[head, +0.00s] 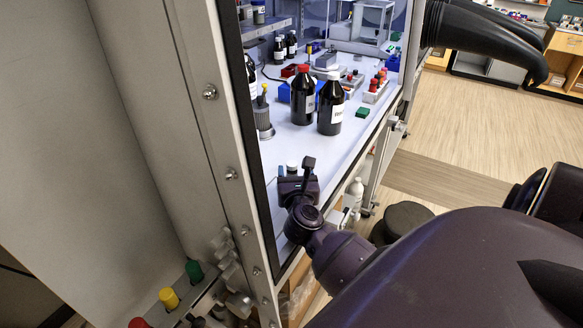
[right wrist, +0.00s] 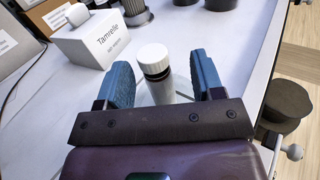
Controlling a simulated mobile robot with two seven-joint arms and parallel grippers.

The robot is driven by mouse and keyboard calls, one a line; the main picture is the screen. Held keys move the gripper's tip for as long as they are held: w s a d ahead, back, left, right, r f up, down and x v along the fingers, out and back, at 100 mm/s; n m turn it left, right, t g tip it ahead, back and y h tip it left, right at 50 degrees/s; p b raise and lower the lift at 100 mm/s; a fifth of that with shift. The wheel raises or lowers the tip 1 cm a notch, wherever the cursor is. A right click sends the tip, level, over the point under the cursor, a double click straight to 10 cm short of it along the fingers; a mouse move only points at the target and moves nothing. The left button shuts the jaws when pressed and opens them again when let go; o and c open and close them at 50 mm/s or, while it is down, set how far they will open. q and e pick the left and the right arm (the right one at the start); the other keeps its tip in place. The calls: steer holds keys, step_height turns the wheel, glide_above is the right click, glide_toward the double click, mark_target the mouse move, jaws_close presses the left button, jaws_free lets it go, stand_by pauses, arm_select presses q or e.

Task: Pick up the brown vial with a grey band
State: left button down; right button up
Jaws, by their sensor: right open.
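The vial (right wrist: 154,64) stands upright on the bench in the right wrist view. It has a white ribbed cap, a dark brown part below it and a pale grey-white band lower down. Its base is hidden behind my gripper's body. My right gripper (right wrist: 163,76) is open, with one blue finger on each side of the vial and visible gaps to both. In the head view the vial's white cap (head: 292,165) shows just beyond the right gripper (head: 295,174), which hides most of the rest. My left gripper is not in view.
A white box (right wrist: 92,40) stands behind the vial to the left. Two big dark bottles, one red-capped (head: 303,97) and one white-capped (head: 331,104), stand further back. A grey cylinder (head: 263,117) stands near the frame post (head: 222,130). The bench around the vial is clear.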

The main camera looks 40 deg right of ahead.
mark_target(291, 163)
steer(key=x, duration=0.4)
steer(key=shift+w+a, duration=0.15)
steer(key=shift+w, duration=0.05)
